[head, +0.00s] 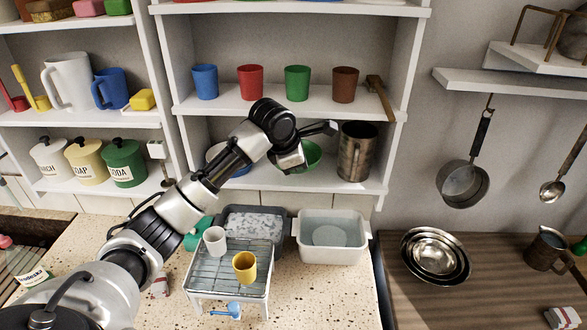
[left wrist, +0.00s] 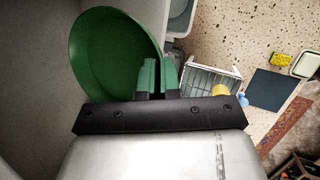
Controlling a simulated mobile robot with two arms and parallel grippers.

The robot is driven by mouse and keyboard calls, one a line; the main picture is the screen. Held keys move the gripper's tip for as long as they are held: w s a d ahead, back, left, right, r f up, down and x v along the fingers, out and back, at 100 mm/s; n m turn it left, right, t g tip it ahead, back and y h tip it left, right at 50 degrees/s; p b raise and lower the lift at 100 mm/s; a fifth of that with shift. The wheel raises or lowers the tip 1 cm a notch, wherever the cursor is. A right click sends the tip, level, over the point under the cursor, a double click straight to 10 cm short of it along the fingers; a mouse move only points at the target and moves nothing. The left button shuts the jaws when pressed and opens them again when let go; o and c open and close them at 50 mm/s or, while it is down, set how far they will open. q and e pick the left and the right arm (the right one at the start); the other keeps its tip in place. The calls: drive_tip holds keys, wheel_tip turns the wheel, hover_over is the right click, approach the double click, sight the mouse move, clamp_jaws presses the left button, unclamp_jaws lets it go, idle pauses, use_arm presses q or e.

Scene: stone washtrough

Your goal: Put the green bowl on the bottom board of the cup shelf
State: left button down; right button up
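The green bowl (head: 313,158) is in the bottom compartment of the cup shelf (head: 419,50), over the bottom board (head: 345,187), between a blue-and-white dish and a metal mug. My left gripper (head: 303,152) is at its rim. In the left wrist view the bowl (left wrist: 112,50) fills the upper left, and the two fingers of my left gripper (left wrist: 158,75) are close together with the bowl's wall between them. My arm hides part of the bowl, and I cannot tell whether its base touches the board. My right gripper is not in view.
The tall metal mug (head: 357,150) stands right of the bowl, and the blue-and-white dish (head: 224,158) is partly behind my arm. Several cups and a hammer-like tool (head: 379,95) are on the board above. A rack (head: 228,270) with two cups and a grey tub (head: 332,240) are below.

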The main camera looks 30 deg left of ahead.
use_arm(q)
drive_tip(key=w+a+f, duration=0.2)
drive_tip(key=shift+w+p, duration=0.3)
drive_tip(key=shift+w, duration=0.05)
drive_tip(key=shift+w+a+f+p, duration=0.25)
drive_tip(key=shift+f+p, duration=0.05)
drive_tip(key=shift+f, duration=0.2)
drive_tip(key=shift+s+f+p, duration=0.2)
drive_tip(key=shift+f+p, duration=0.5)
drive_tip(key=shift+f, duration=0.95)
drive_tip(key=c, duration=1.3)
unclamp_jaws()
drive_tip(key=shift+c, duration=0.2)
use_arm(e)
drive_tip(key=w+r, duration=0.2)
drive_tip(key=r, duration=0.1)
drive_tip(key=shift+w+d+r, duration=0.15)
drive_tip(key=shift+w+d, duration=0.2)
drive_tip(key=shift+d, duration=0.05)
